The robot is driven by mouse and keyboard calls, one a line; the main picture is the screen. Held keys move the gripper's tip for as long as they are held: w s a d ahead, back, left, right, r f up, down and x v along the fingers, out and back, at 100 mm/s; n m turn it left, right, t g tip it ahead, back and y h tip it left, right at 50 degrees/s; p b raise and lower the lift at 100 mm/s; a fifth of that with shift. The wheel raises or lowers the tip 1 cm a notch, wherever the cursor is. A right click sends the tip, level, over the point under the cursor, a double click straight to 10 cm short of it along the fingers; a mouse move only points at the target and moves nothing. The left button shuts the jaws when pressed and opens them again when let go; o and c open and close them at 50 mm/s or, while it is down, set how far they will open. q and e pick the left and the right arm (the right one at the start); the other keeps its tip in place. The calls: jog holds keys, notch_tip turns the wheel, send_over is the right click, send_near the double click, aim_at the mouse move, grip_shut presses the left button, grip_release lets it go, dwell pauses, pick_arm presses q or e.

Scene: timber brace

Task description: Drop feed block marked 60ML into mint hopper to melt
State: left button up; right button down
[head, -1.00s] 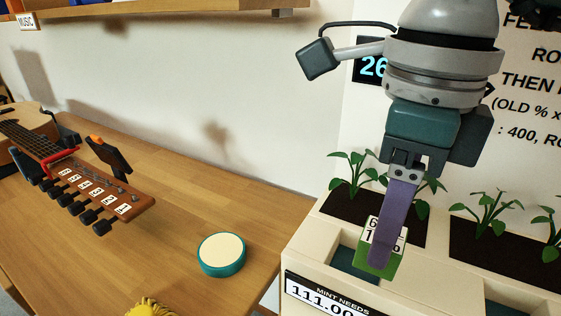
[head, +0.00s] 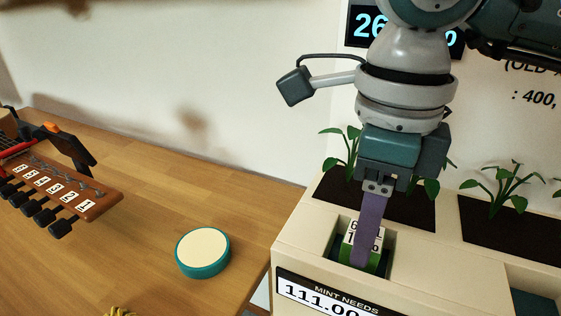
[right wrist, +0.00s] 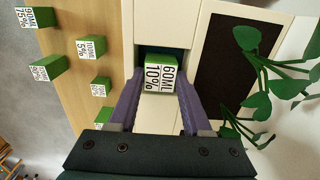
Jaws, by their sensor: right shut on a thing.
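My right gripper (head: 368,255) points down with its purple fingers shut on the green feed block (head: 348,236). The block's white label reads 60ML 10% in the right wrist view (right wrist: 160,75). The block is at the dark opening of the mint hopper (head: 388,252), behind the panel (head: 325,297) reading "MINT NEEDS 111.00". Its lower part appears down within the opening; whether it touches the bottom is hidden. My left gripper is out of view.
Several other labelled green blocks, one marked 100ML 5% (right wrist: 91,46), stand on the wooden table (right wrist: 75,15). Mint plants (head: 500,185) grow behind the hoppers. A teal-rimmed round disc (head: 203,252) and a guitar headstock (head: 70,190) lie left. A display (head: 368,27) hangs on the wall.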

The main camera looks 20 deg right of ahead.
jog(key=shift+f, duration=0.4)
